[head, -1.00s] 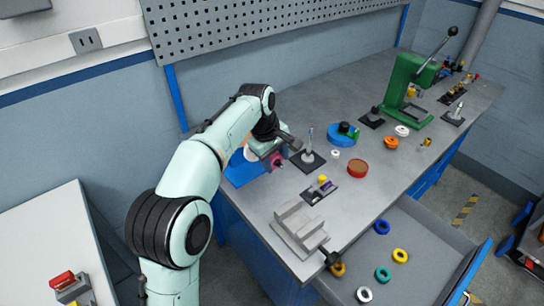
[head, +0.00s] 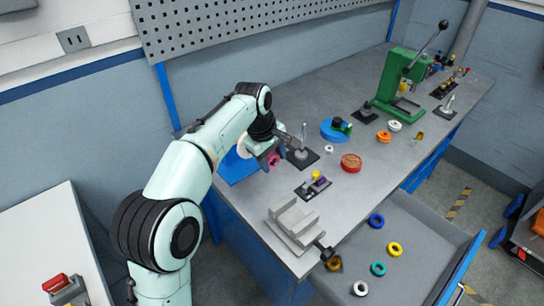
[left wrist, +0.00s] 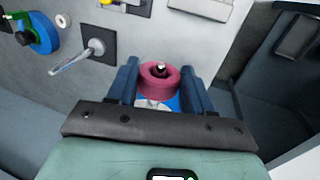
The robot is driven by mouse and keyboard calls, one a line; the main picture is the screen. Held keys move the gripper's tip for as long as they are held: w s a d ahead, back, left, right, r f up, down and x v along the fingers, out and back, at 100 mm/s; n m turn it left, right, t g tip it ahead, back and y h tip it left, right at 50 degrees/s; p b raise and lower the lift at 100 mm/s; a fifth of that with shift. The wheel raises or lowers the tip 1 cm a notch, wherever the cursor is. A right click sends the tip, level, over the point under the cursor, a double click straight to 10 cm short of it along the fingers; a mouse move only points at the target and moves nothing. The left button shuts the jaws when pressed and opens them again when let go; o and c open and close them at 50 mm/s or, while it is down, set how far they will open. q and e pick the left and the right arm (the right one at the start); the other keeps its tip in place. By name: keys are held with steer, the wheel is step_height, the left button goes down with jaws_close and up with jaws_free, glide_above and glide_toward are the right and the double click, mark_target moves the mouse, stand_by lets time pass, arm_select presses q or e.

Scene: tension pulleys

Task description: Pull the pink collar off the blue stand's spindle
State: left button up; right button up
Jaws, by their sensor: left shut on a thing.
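The pink collar (head: 275,161) is at the near left of the bench, by the blue stand (head: 238,169). In the left wrist view the pink collar (left wrist: 158,84) sits between the two dark fingers of my left gripper (left wrist: 160,72), which is shut on it. The grey tip of the spindle (left wrist: 161,68) shows in the collar's hole, so the collar is around it. A bit of the blue stand (left wrist: 173,103) shows below the collar. In the head view my arm hides part of the stand. My right gripper is not in view.
A black plate with an upright metal pin (head: 302,155) stands just right of the collar. A grey vise (head: 293,230) is at the front edge, and an open drawer (head: 405,268) with several rings is below. A green press (head: 402,85) stands further back.

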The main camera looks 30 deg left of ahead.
arm_select(q)
steer(key=shift+d, duration=0.1)
steer(key=d, duration=0.1)
steer(key=s+d+b, duration=0.1)
steer(key=d, duration=0.1)
steer(key=shift+d, duration=0.1)
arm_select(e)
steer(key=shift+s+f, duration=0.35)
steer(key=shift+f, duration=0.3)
arm_select(q)
steer(key=shift+d, duration=0.1)
steer(key=shift+s+d, duration=0.15)
steer(key=shift+d, duration=0.45)
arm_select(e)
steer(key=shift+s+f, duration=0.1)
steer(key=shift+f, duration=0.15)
arm_select(q)
steer(key=shift+s+d+b, duration=0.3)
steer(key=shift+d+b, duration=0.1)
steer(key=shift+d, duration=0.6)
steer(key=shift+s+d+b, duration=0.3)
steer(key=shift+d+b, duration=0.05)
steer(key=shift+d, duration=0.6)
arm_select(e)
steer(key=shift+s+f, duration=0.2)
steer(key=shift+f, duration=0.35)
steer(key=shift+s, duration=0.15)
